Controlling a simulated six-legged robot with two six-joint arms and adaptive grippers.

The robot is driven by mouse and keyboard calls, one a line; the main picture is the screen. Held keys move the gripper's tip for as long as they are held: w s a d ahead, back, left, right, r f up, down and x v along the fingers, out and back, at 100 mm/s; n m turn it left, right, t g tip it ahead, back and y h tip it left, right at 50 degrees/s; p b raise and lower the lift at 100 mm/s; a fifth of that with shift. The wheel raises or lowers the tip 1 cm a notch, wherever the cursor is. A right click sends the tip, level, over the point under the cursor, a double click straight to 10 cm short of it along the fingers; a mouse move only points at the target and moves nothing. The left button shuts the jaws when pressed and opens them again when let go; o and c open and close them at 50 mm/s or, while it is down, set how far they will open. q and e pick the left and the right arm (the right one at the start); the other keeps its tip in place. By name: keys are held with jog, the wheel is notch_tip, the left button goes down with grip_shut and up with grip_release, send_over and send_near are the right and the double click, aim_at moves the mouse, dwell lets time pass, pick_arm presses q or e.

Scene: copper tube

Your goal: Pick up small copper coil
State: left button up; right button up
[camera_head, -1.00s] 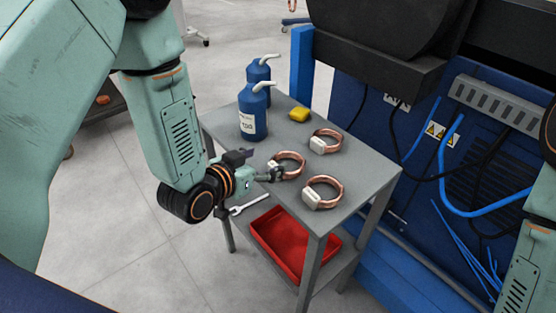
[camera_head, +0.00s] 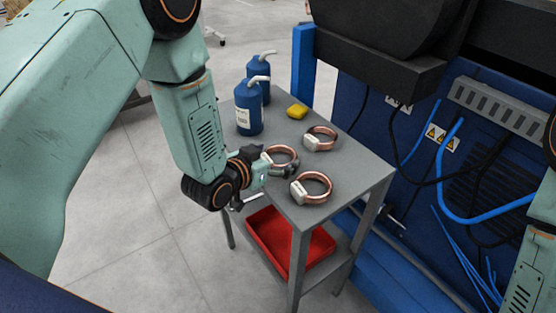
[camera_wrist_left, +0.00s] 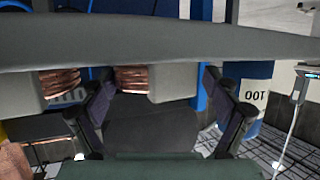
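Three copper coils with white blocks lie on a grey table: one at the back (camera_head: 322,134), one in the middle (camera_head: 293,153) and one at the front (camera_head: 322,182). They look similar in size, so I cannot tell for sure which is the small one. My left gripper (camera_head: 276,165) is at the table's left side, its fingers spread beside the middle coil. In the left wrist view the gripper (camera_wrist_left: 158,115) is open, and a coil's white block (camera_wrist_left: 165,86) shows beyond and between the fingers. Contact cannot be told. My right gripper is out of view.
Two blue bottles (camera_head: 248,115) and a yellow object (camera_head: 297,111) stand at the table's back. A wrench (camera_head: 246,201) is partly hidden by my left gripper. A red tray (camera_head: 263,240) sits on the lower shelf. A blue machine (camera_head: 360,105) stands behind.

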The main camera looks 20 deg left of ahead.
pick_arm(q)
jog(key=shift+s+d+r, duration=0.1)
jog(key=shift+d+r, duration=0.1)
jog(key=shift+d, duration=0.15)
jog(key=shift+c, duration=0.2)
jog(key=shift+d, duration=0.1)
jog(key=shift+c, duration=0.7)
jog(key=shift+a+f, duration=0.15)
jog(key=shift+a, duration=0.2)
jog(key=c, duration=0.5)
jog(key=shift+d, duration=0.25)
jog(key=shift+c, duration=1.4)
jog(key=shift+a, duration=0.1)
